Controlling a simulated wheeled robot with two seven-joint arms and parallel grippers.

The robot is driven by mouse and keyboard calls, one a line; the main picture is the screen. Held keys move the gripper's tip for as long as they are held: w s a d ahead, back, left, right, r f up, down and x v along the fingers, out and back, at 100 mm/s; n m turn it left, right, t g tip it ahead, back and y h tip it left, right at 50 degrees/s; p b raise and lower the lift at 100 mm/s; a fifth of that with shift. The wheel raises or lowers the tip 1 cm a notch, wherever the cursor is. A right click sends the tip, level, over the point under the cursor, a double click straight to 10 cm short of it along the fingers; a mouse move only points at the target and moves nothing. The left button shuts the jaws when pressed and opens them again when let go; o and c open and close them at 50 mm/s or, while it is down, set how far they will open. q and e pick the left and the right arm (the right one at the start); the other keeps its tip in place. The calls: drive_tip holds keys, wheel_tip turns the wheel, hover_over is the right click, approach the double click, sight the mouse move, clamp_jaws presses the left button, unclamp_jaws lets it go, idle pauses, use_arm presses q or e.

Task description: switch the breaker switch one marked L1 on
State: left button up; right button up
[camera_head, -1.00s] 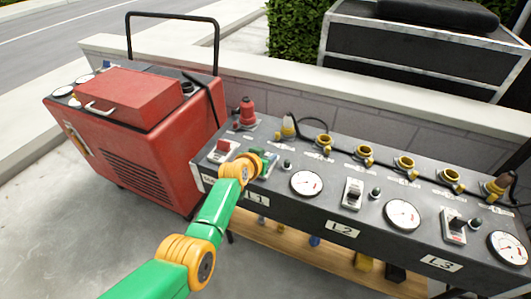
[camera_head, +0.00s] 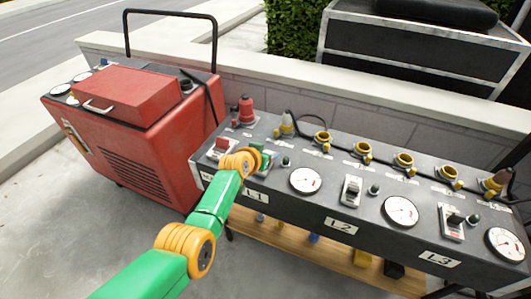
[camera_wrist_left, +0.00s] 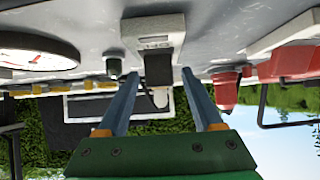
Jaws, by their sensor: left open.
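The grey panel (camera_head: 283,209) carries labels L1 (camera_head: 255,194), L2 and L3. My left gripper (camera_head: 262,158) is over the L1 end of the panel and hides most of the L1 breaker in the head view. In the left wrist view, the L1 breaker (camera_wrist_left: 153,27) is a pale plate with a dark toggle (camera_wrist_left: 158,68). The open, empty fingers of my left gripper (camera_wrist_left: 162,110) stand on either side of the toggle, with gaps to both. Whether they touch the panel, and the toggle's setting, I cannot tell. My right gripper is not in view.
A round gauge (camera_head: 305,180) lies right of L1; the L2 breaker (camera_head: 351,190) and L3 breaker (camera_head: 452,222) are farther right. A red switch (camera_head: 222,144) is left of my gripper, with a red plug (camera_head: 246,110) behind. A red machine (camera_head: 140,150) stands left.

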use_arm(q)
drive_tip(key=p+v, duration=0.6)
drive_tip(key=shift+r, duration=0.15)
drive_tip(key=shift+s+a+r, duration=0.15)
drive_tip(key=shift+s+r, duration=0.05)
drive_tip(key=shift+s, duration=0.3)
